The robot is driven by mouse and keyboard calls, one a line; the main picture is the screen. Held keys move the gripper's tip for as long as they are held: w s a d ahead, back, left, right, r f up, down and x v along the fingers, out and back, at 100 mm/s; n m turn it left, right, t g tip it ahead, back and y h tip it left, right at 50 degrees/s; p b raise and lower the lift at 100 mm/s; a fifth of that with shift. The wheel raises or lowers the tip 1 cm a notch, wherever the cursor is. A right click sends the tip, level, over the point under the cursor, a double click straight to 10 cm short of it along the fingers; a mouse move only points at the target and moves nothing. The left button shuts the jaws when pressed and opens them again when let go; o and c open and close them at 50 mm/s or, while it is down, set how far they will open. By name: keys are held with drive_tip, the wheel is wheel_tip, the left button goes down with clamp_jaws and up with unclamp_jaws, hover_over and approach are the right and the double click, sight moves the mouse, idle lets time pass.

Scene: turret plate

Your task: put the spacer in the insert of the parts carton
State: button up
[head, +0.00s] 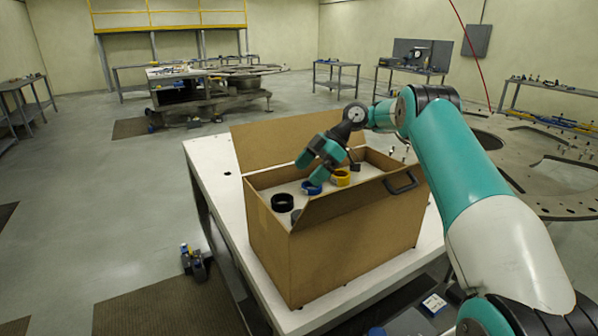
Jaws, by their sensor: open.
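The parts carton (330,255) is an open brown cardboard box with raised flaps, standing on a white-topped table. A pale insert (290,190) lies inside it. Ring-shaped parts sit in the insert: a black one (282,203) at the left, a blue one (311,187) in the middle and a yellow one (341,178) to the right. I cannot tell which of these, if any, is the spacer. I see nothing between the fingers. The near flap hides part of the insert.
A black handle (401,182) is on the carton's near right side. The white tabletop (213,160) has bare room left of the carton. A large round metal plate (560,180) lies to the right. Benches stand along the back.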

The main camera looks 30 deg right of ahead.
drive_tip(key=s+a+r+m+h+p, duration=0.1)
drive_tip(key=s+a+r, duration=0.2)
drive_tip(key=a+r, duration=0.25)
drive_tip(key=s+a+r+m+g+p, duration=0.1)
drive_tip(key=s+a+r+m, duration=0.15)
drive_tip(key=a+r, duration=0.35)
drive_tip(key=s+a+r+m+h+p, duration=0.1)
drive_tip(key=s+a+r+p, duration=0.2)
drive_tip(key=a, duration=0.4)
drive_tip(key=s+a+r+m+h+b, duration=0.1)
drive_tip(key=s+a, duration=0.3)
drive_tip(key=s, duration=0.4)
drive_tip(key=s+a+r+m+b, duration=0.1)
drive_tip(key=s+a+r+m, duration=0.15)
drive_tip(key=s, duration=0.55)
drive_tip(key=s+f+m+h, duration=0.1)
drive_tip(key=s+f, duration=0.3)
drive_tip(key=s, duration=0.8)
drive_tip(key=shift+d+h+p, duration=0.3)
drive_tip(key=shift+d+h, duration=0.1)
drive_tip(key=shift+s, duration=0.1)
